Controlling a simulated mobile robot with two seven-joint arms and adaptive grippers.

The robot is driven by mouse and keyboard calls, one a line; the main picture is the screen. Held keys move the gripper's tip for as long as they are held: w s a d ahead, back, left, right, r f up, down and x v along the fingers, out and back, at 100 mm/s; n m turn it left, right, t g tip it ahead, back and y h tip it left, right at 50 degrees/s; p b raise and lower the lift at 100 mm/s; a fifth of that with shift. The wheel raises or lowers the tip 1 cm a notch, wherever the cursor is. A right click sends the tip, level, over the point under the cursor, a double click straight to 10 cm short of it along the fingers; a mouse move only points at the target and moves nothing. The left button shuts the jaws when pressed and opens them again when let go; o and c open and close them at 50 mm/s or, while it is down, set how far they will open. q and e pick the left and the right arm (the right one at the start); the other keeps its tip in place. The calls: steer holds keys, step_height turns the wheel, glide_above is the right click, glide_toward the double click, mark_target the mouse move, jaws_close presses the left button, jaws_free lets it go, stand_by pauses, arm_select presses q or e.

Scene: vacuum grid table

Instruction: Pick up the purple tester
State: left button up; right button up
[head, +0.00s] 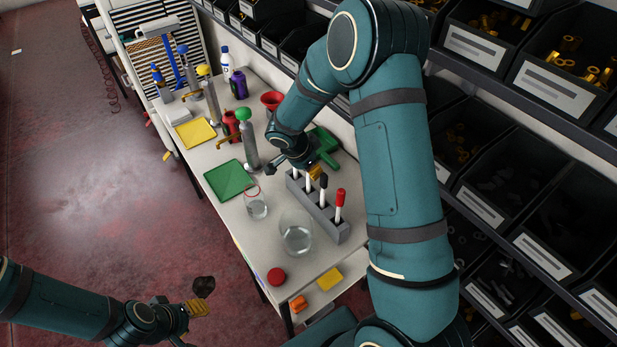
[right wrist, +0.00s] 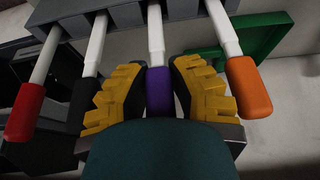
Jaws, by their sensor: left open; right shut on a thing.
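The purple tester (right wrist: 159,92) has a white shaft and a purple handle. It stands in a grey rack (head: 325,218), between a black tester (right wrist: 86,98) and an orange tester (right wrist: 248,86). A red tester (head: 341,198) is at the rack's near end. My right gripper (right wrist: 158,95) is shut on the purple handle, its yellow pads on both sides. In the head view my right gripper (head: 314,172) is over the rack's far part and hides the purple handle. My left gripper (head: 198,308) is open and empty, over the floor left of the table.
A glass flask (head: 296,236) and a beaker (head: 257,206) stand left of the rack. A green tray (head: 230,180) and a green-topped cylinder (head: 248,145) are farther left. Shelves of dark bins (head: 555,85) line the right side. A red disc (head: 276,277) lies near the table's front.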

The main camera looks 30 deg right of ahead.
steer(key=shift+r, duration=0.1)
step_height(320, 180, up, 28)
steer(key=shift+f+p, duration=0.1)
steer(key=shift+p, duration=1.15)
stand_by(0.3)
